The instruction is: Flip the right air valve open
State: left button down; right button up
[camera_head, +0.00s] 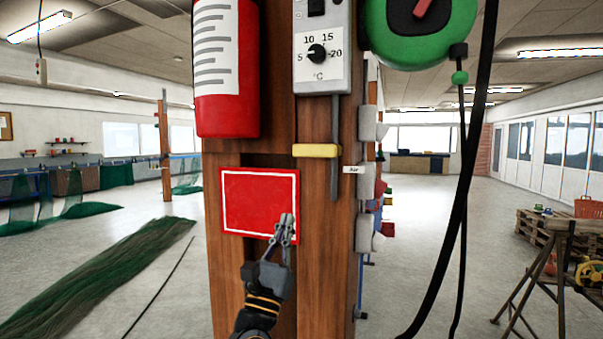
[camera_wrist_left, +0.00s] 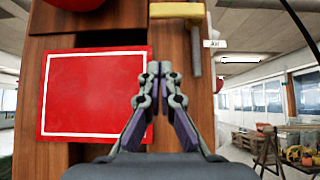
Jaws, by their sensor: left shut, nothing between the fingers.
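A yellow valve handle (camera_head: 316,151) lies horizontal on the wooden post, across the grey pipe (camera_head: 334,185). A small white label reading "Air" (camera_head: 354,169) sits just right of it. In the left wrist view the yellow handle (camera_wrist_left: 177,10) is at the top, with the pipe (camera_wrist_left: 196,60) below its right end. Only one such handle shows. My left gripper (camera_head: 286,218) is shut and empty, in front of the red panel's lower right corner. It is below and left of the handle and apart from it. My right gripper is not in view.
The red panel (camera_head: 250,190) and a fire extinguisher (camera_head: 226,75) are on the wooden post (camera_head: 312,260). A thermostat (camera_head: 320,60) sits above the handle. A green reel (camera_head: 420,30) with a hanging black hose (camera_head: 465,180) is to the right. White boxes (camera_head: 365,180) line the post's right side.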

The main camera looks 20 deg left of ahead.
aim_at(315, 151)
pick_arm(q)
jog(key=p+x, duration=0.2)
jog(key=x, duration=0.2)
jog(key=s+r+p+x, duration=0.1)
jog(key=p+x, duration=0.1)
jog(key=x, duration=0.2)
jog(key=s+r+p+x, duration=0.1)
jog(key=p+x, duration=0.1)
jog(key=x, duration=0.2)
jog(key=shift+w+r, duration=0.2)
jog(key=shift+r, duration=0.05)
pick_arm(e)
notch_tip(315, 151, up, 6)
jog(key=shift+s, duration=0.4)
pick_arm(q)
jog(key=shift+w, duration=0.15)
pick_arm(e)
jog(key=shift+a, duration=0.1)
